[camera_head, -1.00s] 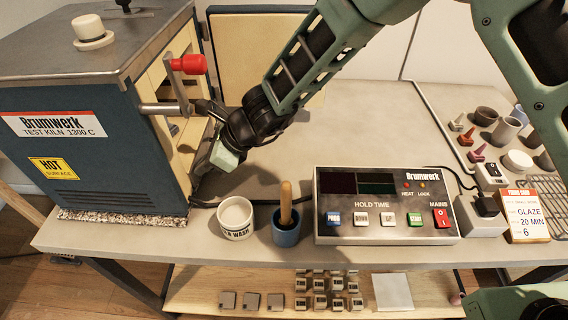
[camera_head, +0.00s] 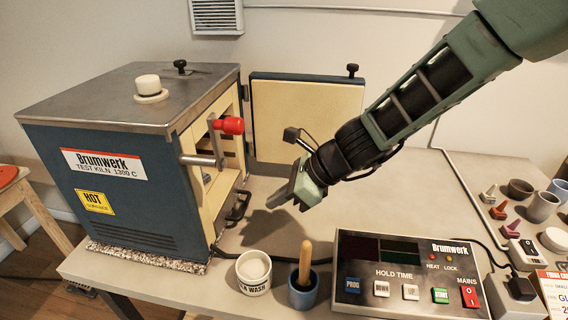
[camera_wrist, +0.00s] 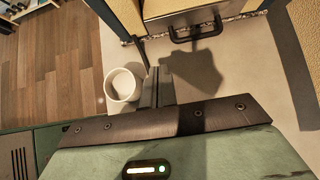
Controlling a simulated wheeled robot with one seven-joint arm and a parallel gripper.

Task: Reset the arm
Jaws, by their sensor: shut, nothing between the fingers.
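My gripper (camera_head: 283,198) is shut and empty. In the head view it hangs above the table, to the right of the kiln opening and in front of the open kiln door. In the wrist view its closed fingers (camera_wrist: 157,85) point toward the tabletop, next to the white wash cup (camera_wrist: 122,86). The blue test kiln (camera_head: 120,160) stands at the left with its door (camera_head: 305,115) swung open. A red-knobbed handle (camera_head: 230,125) sticks out at the kiln's front edge.
The wash cup (camera_head: 253,273) and a blue cup (camera_head: 303,292) with a wooden handle stand at the table's front. The controller (camera_head: 405,272) lies right of them, its displays dark. Small cones (camera_head: 498,211) and pots (camera_head: 543,206) stand at the right. The middle tabletop is clear.

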